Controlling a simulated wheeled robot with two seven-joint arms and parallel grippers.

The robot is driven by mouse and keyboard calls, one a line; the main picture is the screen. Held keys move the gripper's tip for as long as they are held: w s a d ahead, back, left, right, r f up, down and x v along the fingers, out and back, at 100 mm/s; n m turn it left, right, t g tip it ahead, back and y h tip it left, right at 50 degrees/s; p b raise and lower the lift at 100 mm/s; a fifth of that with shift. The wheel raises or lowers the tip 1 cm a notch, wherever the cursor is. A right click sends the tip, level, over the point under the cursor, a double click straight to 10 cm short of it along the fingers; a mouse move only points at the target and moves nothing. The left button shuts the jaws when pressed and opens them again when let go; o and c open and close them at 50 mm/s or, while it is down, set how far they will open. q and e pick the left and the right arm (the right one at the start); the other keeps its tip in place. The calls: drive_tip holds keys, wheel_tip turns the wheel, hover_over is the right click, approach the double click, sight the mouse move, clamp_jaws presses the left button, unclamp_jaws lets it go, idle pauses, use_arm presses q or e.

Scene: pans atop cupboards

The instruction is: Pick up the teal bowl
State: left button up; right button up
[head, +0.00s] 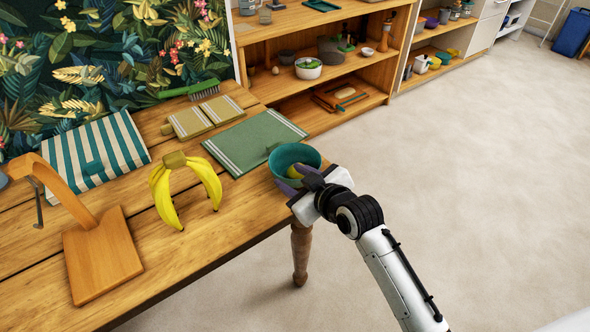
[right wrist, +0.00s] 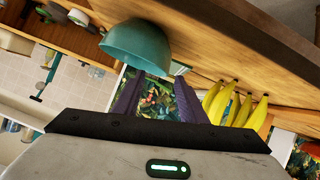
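The teal bowl (head: 293,152) stands upright near the right front corner of the wooden table, with something yellow (head: 295,172) showing at it, partly hidden by my gripper. My right gripper (head: 298,180) is at the bowl's near side, over the table edge. In the right wrist view, the bowl (right wrist: 137,45) is just beyond the purple fingers (right wrist: 160,78), which are apart with a gap showing between them. The bowl's rim is close to the fingertips; I cannot tell whether they touch it. My left gripper is not in view.
Bananas (head: 183,185) stand left of the bowl, and a green placemat (head: 253,140) lies behind it. A wooden stand (head: 100,255), a striped cloth (head: 95,158) and a brush (head: 188,90) are farther left. Shelves (head: 330,85) stand behind; floor to the right is clear.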

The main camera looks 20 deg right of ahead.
sight(283, 156)
drive_tip(key=shift+x, duration=1.15)
drive_tip(key=w+f, duration=0.1)
drive_tip(key=w+a+f, duration=0.1)
drive_tip(key=w+f, duration=0.1)
drive_tip(key=shift+w+a+b, duration=0.1)
drive_tip(key=shift+a+b, duration=0.05)
drive_tip(key=shift+b, duration=0.15)
drive_tip(key=shift+w+a+f, duration=0.1)
drive_tip(key=shift+w+f, duration=0.2)
drive_tip(key=shift+w, duration=0.25)
drive_tip(key=shift+c, duration=0.2)
clamp_jaws()
